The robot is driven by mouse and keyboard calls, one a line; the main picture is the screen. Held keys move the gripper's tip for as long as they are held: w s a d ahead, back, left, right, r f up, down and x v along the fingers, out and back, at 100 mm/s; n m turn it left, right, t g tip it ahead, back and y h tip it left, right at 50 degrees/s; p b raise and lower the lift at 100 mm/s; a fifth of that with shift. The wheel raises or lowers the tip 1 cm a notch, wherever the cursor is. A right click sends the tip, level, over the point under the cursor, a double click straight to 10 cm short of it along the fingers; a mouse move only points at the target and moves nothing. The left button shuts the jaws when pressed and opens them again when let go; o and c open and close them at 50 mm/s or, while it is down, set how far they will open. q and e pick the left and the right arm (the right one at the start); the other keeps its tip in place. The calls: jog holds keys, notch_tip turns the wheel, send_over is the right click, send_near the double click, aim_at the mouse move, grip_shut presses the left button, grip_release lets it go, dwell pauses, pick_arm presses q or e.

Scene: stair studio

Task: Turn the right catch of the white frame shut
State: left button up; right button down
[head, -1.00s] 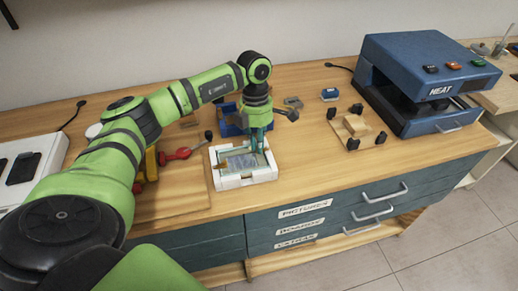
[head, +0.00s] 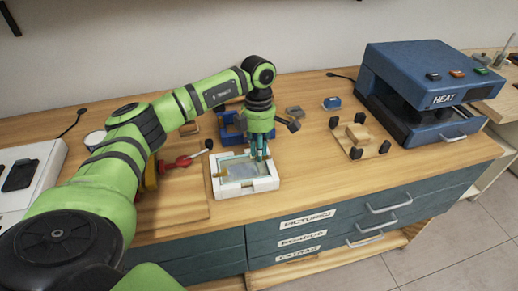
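The white frame (head: 266,184) lies flat on the wooden bench, with a greyish pane or picture (head: 240,171) inside it. My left gripper (head: 259,155) points down over the frame's right part, its teal fingers at or just above the right side. The fingers look close together, but I cannot tell whether they are shut or touch anything. The right catch is too small to make out and may be hidden behind the fingers. My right gripper is not in view.
A blue holder (head: 232,128) stands behind the frame. A red-handled tool (head: 183,162) lies to its left. A wooden block among black posts (head: 357,134) and the blue heat press (head: 425,88) are to the right. Bare bench lies between.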

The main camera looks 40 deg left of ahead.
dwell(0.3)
pick_arm(q)
notch_tip(320, 180, up, 12)
jog(key=w+a, duration=0.1)
jog(key=shift+w, duration=0.15)
dwell(0.7)
